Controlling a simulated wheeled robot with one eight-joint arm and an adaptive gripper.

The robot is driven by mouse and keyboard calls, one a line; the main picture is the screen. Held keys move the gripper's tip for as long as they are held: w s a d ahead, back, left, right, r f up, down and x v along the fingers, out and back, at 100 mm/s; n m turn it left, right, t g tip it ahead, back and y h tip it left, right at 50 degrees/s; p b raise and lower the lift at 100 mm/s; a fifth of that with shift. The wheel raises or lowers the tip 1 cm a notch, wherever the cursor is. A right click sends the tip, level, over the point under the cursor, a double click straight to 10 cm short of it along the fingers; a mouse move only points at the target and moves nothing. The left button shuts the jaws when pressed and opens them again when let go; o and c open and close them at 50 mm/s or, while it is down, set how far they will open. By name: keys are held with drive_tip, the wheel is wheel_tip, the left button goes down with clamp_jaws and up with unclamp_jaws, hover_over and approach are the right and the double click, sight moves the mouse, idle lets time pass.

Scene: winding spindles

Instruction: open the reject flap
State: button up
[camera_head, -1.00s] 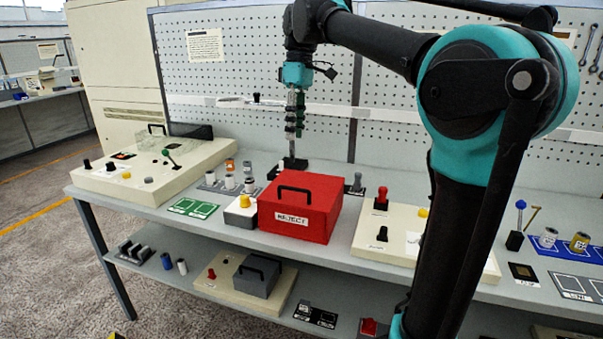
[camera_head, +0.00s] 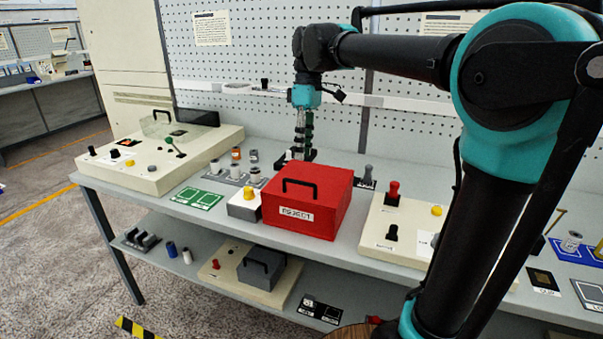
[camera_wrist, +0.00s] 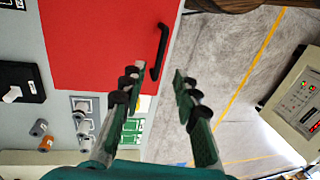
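My gripper (camera_head: 303,150) points down over the bench, behind the red box in the head view. In the wrist view my gripper (camera_wrist: 157,78) is open and empty. The handle appears just ahead of the gap between the fingertips, apart from them.
A white block with a yellow knob (camera_head: 247,203) stands left of the box. Several spools on a grey rack (camera_head: 227,176) stand behind it. A cream panel with red and black levers (camera_head: 388,226) is at the right. A cream machine (camera_head: 150,178) is at the left.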

drive_tip(key=f, duration=0.2)
drive_tip(key=s+f, duration=0.1)
drive_tip(key=f, duration=0.4)
drive_tip(key=shift+s+a, duration=0.2)
drive_tip(key=shift+a, duration=0.05)
drive_tip(key=shift+c, duration=0.4)
clamp_jaws()
